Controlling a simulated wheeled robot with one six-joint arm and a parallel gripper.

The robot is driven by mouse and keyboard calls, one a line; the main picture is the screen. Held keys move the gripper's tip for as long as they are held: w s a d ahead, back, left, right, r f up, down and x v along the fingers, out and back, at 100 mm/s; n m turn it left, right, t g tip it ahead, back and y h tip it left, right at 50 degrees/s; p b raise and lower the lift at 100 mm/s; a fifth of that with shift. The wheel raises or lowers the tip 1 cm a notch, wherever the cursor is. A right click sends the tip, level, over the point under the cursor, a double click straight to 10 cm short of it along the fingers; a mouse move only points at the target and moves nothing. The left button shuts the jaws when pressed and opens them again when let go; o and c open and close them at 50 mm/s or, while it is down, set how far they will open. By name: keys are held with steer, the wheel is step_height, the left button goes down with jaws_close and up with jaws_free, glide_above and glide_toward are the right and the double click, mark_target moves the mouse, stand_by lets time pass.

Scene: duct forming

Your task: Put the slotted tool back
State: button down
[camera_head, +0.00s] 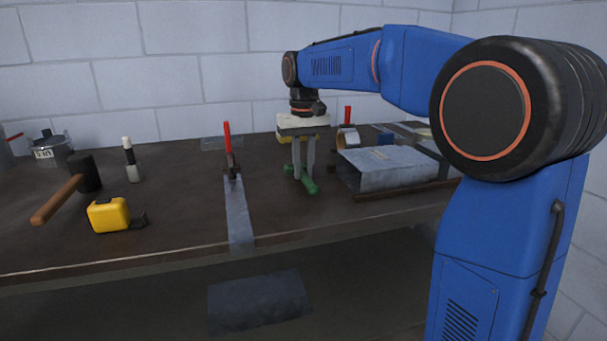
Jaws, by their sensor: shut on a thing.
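My gripper (303,172) points straight down over the middle of the dark workbench. Its two grey fingers are shut on a green tool (309,187), which lies crosswise between the fingertips at about bench-top level. I cannot tell if the tool touches the bench. The fingers hide its middle, and no slot can be made out at this size, so I cannot be sure that it is the slotted tool.
Left of my gripper, a red-handled clamp (227,137) stands on a metal strip (237,213). A sheet-metal duct (389,167) lies to the right. The workbench (180,225) is bare around the strip.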

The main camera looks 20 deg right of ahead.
step_height(320, 180, up, 8)
glide_above(309, 181)
steer(key=shift+w+f, duration=0.4)
steer(key=shift+w, duration=0.05)
steer(key=shift+s+f, duration=0.2)
steer(key=shift+s, duration=0.1)
steer(key=shift+s+f, duration=0.2)
steer(key=shift+f, duration=3.25)
steer(key=shift+f, duration=0.6)
steer(key=c, duration=1.5)
jaws_free()
steer(key=shift+c, duration=0.2)
